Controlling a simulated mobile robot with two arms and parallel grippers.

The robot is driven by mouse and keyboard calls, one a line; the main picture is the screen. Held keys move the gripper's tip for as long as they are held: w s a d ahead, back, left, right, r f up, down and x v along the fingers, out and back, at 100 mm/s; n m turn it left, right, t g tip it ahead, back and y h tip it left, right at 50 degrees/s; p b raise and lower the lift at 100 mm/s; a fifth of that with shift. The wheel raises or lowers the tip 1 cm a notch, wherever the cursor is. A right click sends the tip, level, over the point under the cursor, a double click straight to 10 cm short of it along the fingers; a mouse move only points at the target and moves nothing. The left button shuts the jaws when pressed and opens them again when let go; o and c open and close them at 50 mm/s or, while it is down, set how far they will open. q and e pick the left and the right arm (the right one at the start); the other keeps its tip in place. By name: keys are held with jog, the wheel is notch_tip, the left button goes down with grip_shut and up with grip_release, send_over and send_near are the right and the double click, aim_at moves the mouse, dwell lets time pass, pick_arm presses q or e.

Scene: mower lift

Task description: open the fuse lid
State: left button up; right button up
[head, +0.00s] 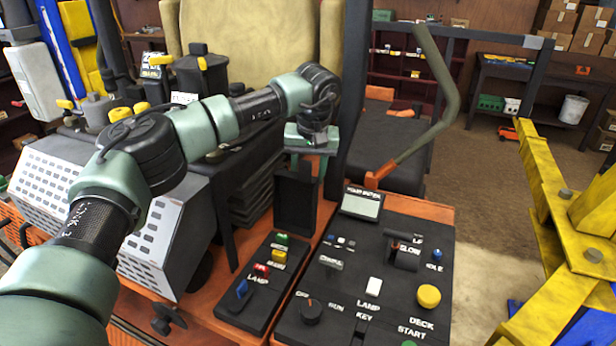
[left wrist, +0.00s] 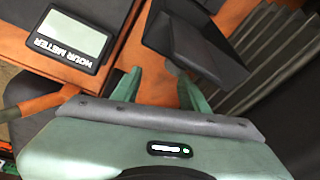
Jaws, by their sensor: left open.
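A black flap (head: 295,202), which looks like the fuse lid, stands upright at the back end of a narrow black panel (head: 232,310). That panel carries green, yellow, red and blue pieces. In the left wrist view the flap (left wrist: 195,42) shows just beyond the fingers. My left gripper (left wrist: 160,88) is open, with nothing between its fingers. In the head view it hangs by the flap's top edge, its fingers mostly hidden. I cannot tell if it touches the flap. My right gripper is in neither view.
The main console (head: 340,300) has a yellow deck button (head: 429,296), several switches and an hour meter (head: 362,204), which also shows in the left wrist view (left wrist: 70,38). A green bent lever (head: 445,90) rises behind. A yellow lift frame (head: 560,200) stands at right.

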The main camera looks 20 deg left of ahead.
pick_arm(q)
jog(key=a+b+v, duration=0.1)
jog(key=b+v, duration=0.1)
jog(key=v, duration=0.4)
jog(key=shift+d+r, duration=0.45)
jog(key=shift+d, duration=0.05)
jog(key=shift+s, duration=0.1)
jog(key=shift+c, duration=0.3)
